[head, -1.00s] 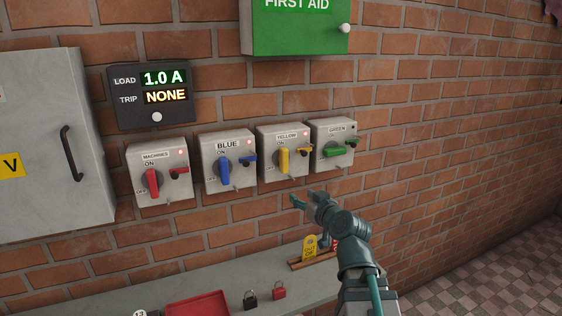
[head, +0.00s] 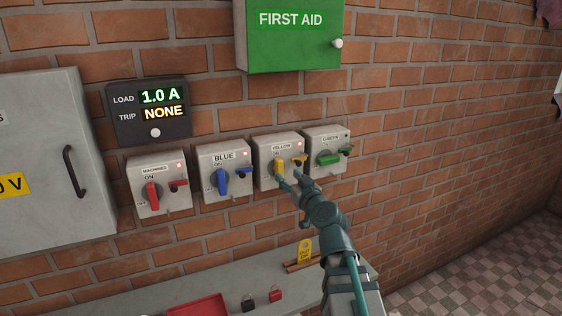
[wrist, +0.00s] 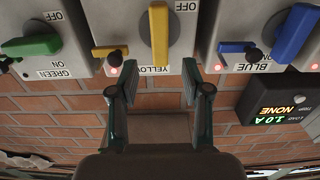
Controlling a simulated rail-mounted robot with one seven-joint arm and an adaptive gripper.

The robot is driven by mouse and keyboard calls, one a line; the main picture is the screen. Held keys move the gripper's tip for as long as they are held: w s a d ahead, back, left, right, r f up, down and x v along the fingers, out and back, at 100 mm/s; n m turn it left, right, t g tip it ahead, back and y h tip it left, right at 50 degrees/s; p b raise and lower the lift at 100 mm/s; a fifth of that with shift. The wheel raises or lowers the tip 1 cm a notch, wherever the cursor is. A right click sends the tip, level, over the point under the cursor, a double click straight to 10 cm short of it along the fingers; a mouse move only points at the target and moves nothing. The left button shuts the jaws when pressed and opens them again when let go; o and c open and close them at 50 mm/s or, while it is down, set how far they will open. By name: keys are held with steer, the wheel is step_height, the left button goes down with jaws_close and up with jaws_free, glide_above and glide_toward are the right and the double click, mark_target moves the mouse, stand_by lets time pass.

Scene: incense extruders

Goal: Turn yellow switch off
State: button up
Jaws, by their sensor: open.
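The yellow switch box (head: 262,178) hangs on the brick wall, third in a row. Its yellow handle (head: 279,167) stands upright at ON and its small light is lit red. A small yellow side lever (head: 300,158) sits to the right of the handle. My gripper (head: 289,175) is open in front of this box. In the wrist view, which is upside down, the handle (wrist: 159,35) lies between the two fingertips (wrist: 158,82), with gaps on both sides.
The blue switch (head: 222,181) and the machines switch (head: 152,195) are to the left, the green switch (head: 328,158) close to the right. A load display (head: 150,112) hangs above. A shelf (head: 130,304) below holds a red tray (head: 196,306), padlocks and a yellow tag (head: 305,252).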

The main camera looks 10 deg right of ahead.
mark_target(281, 169)
steer(key=p+x, duration=0.1)
steer(key=x, duration=0.5)
steer(key=shift+w+f+p, duration=0.1)
steer(key=shift+w+p, duration=0.05)
steer(key=shift+p, duration=0.2)
jaws_close()
